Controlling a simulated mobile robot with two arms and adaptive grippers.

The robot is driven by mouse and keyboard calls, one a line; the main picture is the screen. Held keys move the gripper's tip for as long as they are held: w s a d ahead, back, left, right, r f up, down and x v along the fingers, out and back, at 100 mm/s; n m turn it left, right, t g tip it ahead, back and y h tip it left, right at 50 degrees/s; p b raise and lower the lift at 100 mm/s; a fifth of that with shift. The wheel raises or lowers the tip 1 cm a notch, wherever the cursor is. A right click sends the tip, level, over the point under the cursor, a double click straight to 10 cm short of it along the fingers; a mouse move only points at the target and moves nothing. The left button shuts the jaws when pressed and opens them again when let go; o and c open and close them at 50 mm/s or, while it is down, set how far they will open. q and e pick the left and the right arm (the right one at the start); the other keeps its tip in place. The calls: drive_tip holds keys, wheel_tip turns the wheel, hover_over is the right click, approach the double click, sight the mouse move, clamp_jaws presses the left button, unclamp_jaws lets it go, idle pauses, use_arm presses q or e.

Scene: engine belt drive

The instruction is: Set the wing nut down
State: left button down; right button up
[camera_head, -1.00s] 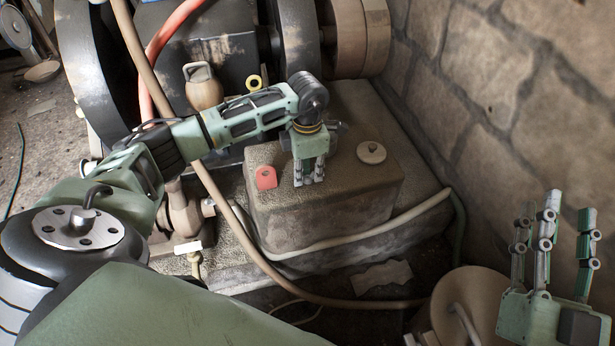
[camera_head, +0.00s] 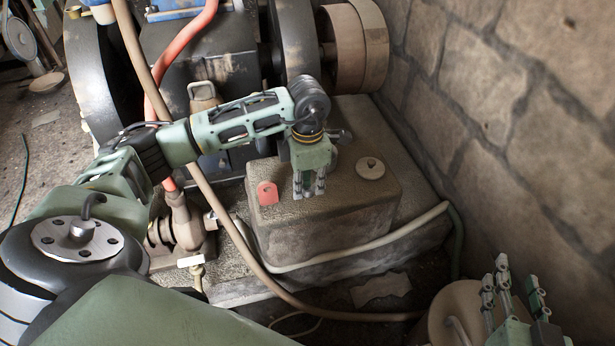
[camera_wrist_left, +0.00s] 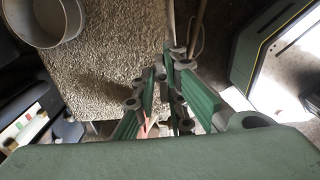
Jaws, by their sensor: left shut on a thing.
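My left gripper (camera_head: 309,190) points down over the top of the stone-like block (camera_head: 350,220), close to its surface; I cannot tell whether it touches. Its green fingers also show in the left wrist view (camera_wrist_left: 165,85), closed together. The wing nut itself is not clearly visible; the fingers hide what they hold. A red tab with a hole (camera_head: 268,193) stands on the block just left of the gripper. My right gripper (camera_head: 510,285) is at the lower right, fingers spread and empty, away from the block.
A round lid with a small knob (camera_head: 370,168) lies on the block, right of my left gripper. Behind are the dark engine wheel (camera_head: 294,40) and a tan pulley (camera_head: 345,50). A pale hose (camera_head: 335,252) runs around the block's front. A stone wall (camera_head: 500,110) bounds the right.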

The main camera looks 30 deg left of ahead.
use_arm(q)
drive_tip(key=s+d+r+p, duration=0.1)
drive_tip(key=s+d+r, duration=0.3)
drive_tip(key=s, duration=0.2)
drive_tip(key=shift+s+r, duration=0.15)
drive_tip(key=shift+r, duration=0.1)
use_arm(e)
drive_tip(key=s+d+f+g+h, duration=0.1)
drive_tip(key=s+d+f+g, duration=0.1)
drive_tip(key=s+f+g, duration=0.3)
drive_tip(key=shift+s+d+f, duration=0.3)
drive_tip(key=shift+s+f, duration=0.1)
drive_tip(key=shift+f, duration=1.2)
use_arm(q)
drive_tip(key=shift+d, duration=0.1)
